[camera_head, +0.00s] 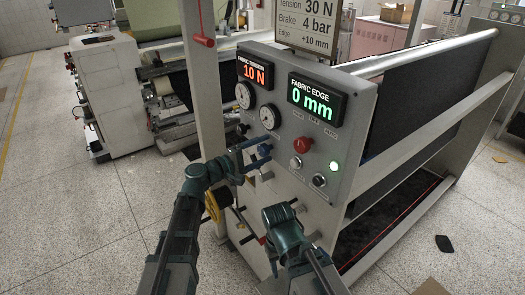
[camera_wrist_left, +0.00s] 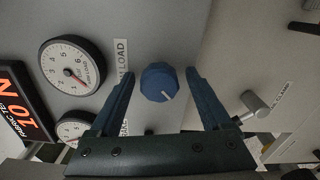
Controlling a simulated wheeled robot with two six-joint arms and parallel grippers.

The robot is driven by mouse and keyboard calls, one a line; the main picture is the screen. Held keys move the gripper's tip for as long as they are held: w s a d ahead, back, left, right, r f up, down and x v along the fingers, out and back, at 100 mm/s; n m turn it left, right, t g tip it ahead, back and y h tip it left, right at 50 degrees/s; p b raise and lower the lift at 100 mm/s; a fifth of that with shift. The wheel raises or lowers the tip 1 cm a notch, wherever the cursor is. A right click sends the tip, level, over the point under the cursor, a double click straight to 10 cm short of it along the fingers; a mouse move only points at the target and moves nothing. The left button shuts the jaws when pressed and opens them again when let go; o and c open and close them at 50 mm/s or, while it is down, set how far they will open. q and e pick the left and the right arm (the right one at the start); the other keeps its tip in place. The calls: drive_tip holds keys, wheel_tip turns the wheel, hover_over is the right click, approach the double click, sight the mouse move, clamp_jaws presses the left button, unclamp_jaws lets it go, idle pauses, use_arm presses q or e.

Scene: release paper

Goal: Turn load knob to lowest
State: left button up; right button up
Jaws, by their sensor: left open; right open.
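The blue load knob (camera_wrist_left: 158,83) sits on the grey panel beside a "LOAD" label in the left wrist view. Its pale pointer mark faces the lower right in that view. My left gripper (camera_head: 257,152) is at the panel's left side. Its open fingers are on either side of the knob in the wrist view, with gaps to it, so it does not grip it. In the head view the fingers make the knob hard to pick out. My right gripper (camera_head: 282,222) is open and empty, lower down in front of the machine.
A sign (camera_head: 315,24) stands above. A grey lever (camera_wrist_left: 252,105) is right of the left gripper.

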use_arm(q)
drive_tip(key=v, duration=1.3)
drive_tip(key=shift+s+a, duration=0.25)
drive_tip(key=shift+a, duration=0.05)
drive_tip(key=s+d+f+m+g+y, duration=0.4)
drive_tip(key=s+d+f+m+g, duration=0.45)
drive_tip(key=f, duration=0.45)
drive_tip(key=s+a+f+m+g+y, duration=0.2)
drive_tip(key=s+a+f+m+y, duration=0.1)
drive_tip(key=s+f+y, duration=0.5)
drive_tip(key=s+m+y, duration=0.1)
drive_tip(key=s+y, duration=0.1)
drive_tip(key=y, duration=0.2)
drive_tip(key=shift+a+f, duration=0.2)
drive_tip(key=shift+f, duration=0.2)
drive_tip(key=shift+s+m+g, duration=0.1)
drive_tip(key=shift+m+g, duration=0.15)
